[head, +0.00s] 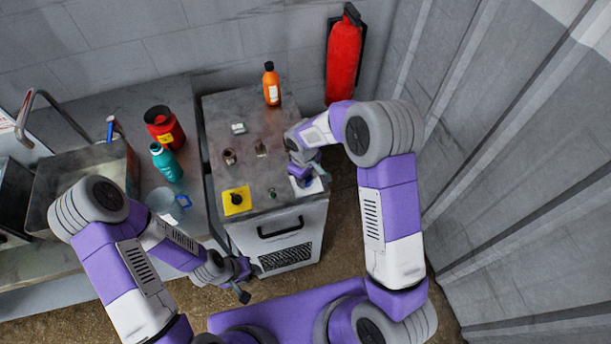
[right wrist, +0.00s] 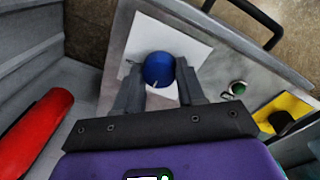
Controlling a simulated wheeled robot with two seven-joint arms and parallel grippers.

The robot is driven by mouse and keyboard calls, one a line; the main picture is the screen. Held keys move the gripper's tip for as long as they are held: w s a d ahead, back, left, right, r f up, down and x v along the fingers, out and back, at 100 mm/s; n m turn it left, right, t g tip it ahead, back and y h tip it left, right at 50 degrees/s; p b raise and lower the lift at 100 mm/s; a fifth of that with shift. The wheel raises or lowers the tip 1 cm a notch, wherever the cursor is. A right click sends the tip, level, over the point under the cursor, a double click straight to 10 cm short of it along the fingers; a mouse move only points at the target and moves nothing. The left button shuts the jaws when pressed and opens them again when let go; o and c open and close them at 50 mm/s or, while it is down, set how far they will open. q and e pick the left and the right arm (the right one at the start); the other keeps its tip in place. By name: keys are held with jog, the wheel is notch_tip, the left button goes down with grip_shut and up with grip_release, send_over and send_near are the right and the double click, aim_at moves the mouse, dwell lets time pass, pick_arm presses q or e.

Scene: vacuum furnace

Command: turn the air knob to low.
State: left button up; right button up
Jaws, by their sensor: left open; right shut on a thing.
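A round blue knob (right wrist: 159,68) stands on a white plate in the right wrist view, with a small pale mark at its near side. It looks like the air knob. My right gripper (right wrist: 160,88) is shut on it, one finger on each side. In the head view my right gripper (head: 304,174) is at the right front of the furnace cabinet top, over the white plate (head: 313,187), and largely covers the knob. I cannot read a low mark on the plate. My left gripper (head: 245,284) is open and empty, low in front of the cabinet.
A yellow plate with a black knob (head: 236,199) and a green button (head: 272,193) are left of my right gripper on the cabinet top (head: 205,135). An orange bottle (head: 271,84) stands at the back. A red extinguisher (head: 343,62) hangs behind.

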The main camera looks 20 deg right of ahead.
jog(key=o, duration=1.1)
jog(key=shift+c, duration=0.2)
jog(key=r, duration=0.7)
jog(key=shift+s+a+r+p, duration=0.1)
jog(key=shift+a+r+p, duration=0.1)
jog(key=shift+r+p, duration=0.1)
jog(key=shift+s+f, duration=0.1)
